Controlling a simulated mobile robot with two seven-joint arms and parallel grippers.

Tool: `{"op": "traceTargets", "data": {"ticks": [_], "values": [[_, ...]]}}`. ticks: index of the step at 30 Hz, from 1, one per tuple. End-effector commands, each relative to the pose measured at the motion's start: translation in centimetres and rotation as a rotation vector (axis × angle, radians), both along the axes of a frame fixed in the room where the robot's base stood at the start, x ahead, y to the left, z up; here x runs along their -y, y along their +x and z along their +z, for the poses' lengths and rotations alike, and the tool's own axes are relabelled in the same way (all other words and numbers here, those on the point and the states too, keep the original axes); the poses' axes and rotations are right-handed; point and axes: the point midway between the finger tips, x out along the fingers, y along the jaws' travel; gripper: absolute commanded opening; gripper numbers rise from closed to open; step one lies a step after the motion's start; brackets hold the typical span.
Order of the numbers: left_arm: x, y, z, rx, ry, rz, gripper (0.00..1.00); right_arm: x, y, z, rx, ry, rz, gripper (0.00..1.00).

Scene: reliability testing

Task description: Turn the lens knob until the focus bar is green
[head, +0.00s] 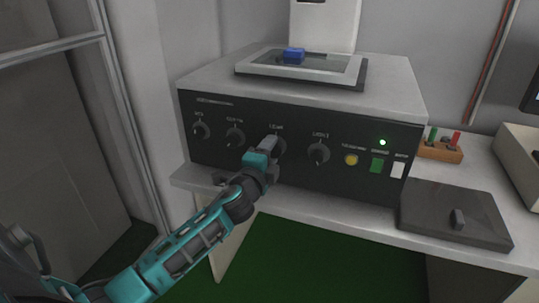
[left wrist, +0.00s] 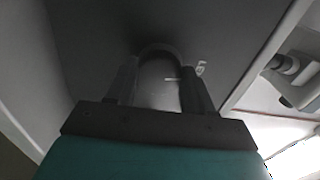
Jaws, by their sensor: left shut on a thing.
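The black front panel (head: 300,171) of the grey machine carries a row of knobs. My left gripper (head: 271,147) reaches the third knob from the left (head: 281,147), taken as the lens knob, and is shut on it. Most of this knob is hidden behind the gripper in the head view. In the left wrist view the two fingers of my left gripper (left wrist: 158,85) stand on either side of the round knob (left wrist: 158,78). I cannot make out a focus bar. My right gripper is not in view.
Other knobs (head: 318,153) sit beside the held one. A yellow button (head: 351,160), a green button (head: 377,166) and a white button (head: 398,170) are at the right. A green lamp (head: 382,142) is lit.

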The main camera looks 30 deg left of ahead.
Motion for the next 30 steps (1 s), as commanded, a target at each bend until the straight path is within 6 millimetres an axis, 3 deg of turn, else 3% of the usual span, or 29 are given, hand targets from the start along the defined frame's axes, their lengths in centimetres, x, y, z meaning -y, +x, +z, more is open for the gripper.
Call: {"op": "traceTargets", "data": {"ticks": [15,30], "values": [[0.01,0.00,-0.09,0.096,-0.403,0.002,0.22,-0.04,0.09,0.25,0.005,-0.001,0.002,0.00],[0.04,0.02,-0.16,0.125,-0.525,0.001,0.22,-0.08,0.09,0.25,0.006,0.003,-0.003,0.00]]}}
